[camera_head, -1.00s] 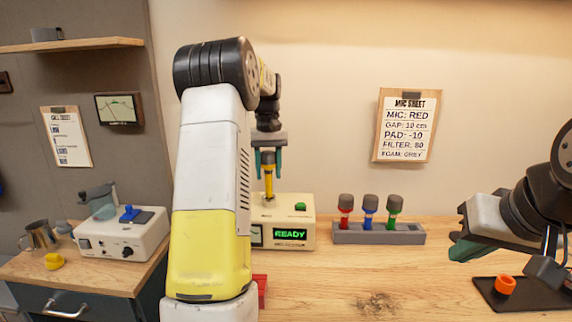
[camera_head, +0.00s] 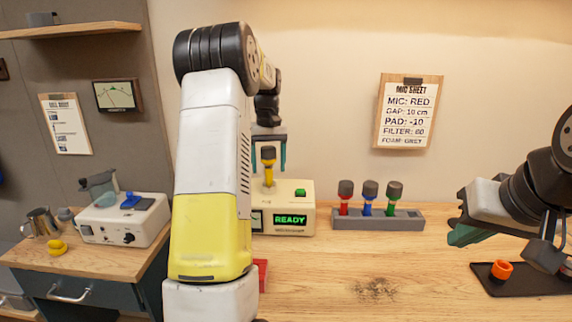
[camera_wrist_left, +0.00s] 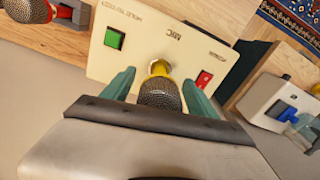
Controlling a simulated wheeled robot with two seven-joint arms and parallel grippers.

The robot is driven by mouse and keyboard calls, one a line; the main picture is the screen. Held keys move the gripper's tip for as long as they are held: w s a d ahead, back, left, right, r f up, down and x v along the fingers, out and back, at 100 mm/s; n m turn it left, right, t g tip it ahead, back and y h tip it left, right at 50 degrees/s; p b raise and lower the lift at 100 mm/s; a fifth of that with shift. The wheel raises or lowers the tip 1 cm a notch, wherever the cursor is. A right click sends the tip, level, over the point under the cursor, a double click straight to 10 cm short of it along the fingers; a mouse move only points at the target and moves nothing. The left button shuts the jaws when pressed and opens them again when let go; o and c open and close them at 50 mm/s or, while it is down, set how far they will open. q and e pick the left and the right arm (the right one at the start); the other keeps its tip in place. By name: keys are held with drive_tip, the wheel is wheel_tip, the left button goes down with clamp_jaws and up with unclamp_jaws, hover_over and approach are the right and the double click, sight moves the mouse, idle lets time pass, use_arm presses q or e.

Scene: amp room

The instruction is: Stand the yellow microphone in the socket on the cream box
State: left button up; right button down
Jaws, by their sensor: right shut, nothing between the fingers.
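The yellow microphone (camera_head: 268,168) with its dark mesh head stands upright in the socket on top of the cream box (camera_head: 304,222). In the left wrist view the microphone (camera_wrist_left: 160,92) is seen from above, its lower end at the round socket (camera_wrist_left: 159,67). My left gripper (camera_head: 269,157) is open, with its teal fingers apart on either side of the microphone's head. In the left wrist view, gaps show between the microphone and the fingers of my left gripper (camera_wrist_left: 157,92). My right gripper (camera_head: 466,236) is shut and empty at the right, above the table.
A grey rack (camera_head: 378,220) holds red, blue and green microphones right of the cream box. The box's display reads READY. A black tray (camera_head: 523,283) with an orange ring (camera_head: 501,270) lies at the right.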

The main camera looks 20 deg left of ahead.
sight(268, 147)
use_arm(q)
drive_tip(key=shift+r, duration=3.9)
